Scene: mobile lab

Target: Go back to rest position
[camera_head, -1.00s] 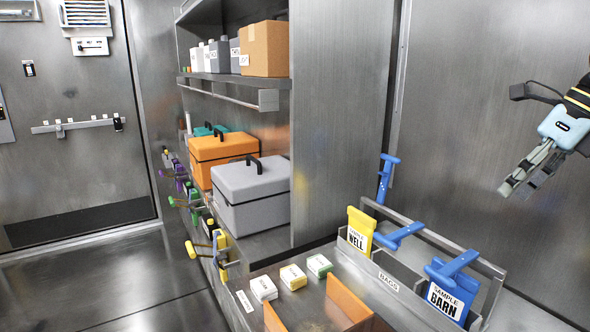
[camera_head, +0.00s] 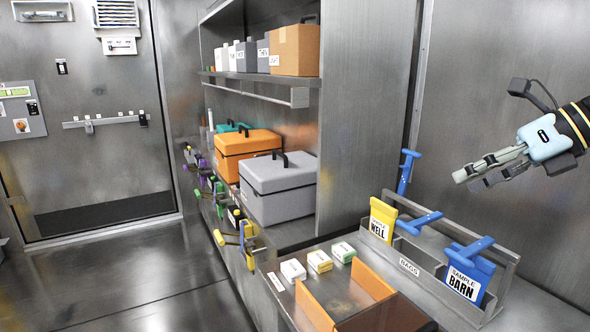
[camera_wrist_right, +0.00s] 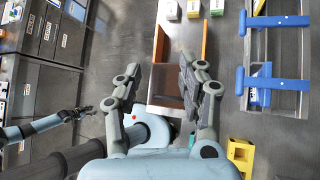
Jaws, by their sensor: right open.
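My right gripper (camera_head: 476,178) hangs in the air at the right of the head view, in front of the metal wall, its fingers pointing left. In the right wrist view its two fingers (camera_wrist_right: 163,78) stand apart with nothing between them. It is empty and clear of the bench and the bag rack. My left arm is outside the head view. What looks like my left gripper (camera_wrist_right: 84,112) shows small at the left of the right wrist view; its jaws are too small to read.
The bench holds a bag rack (camera_head: 409,267) with yellow and blue bags, an orange-sided bin (camera_head: 316,304) and small boxes (camera_head: 319,261). A grey case (camera_head: 277,190) and an orange case (camera_head: 246,143) stand under a shelf. The floor (camera_head: 120,275) at left is clear.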

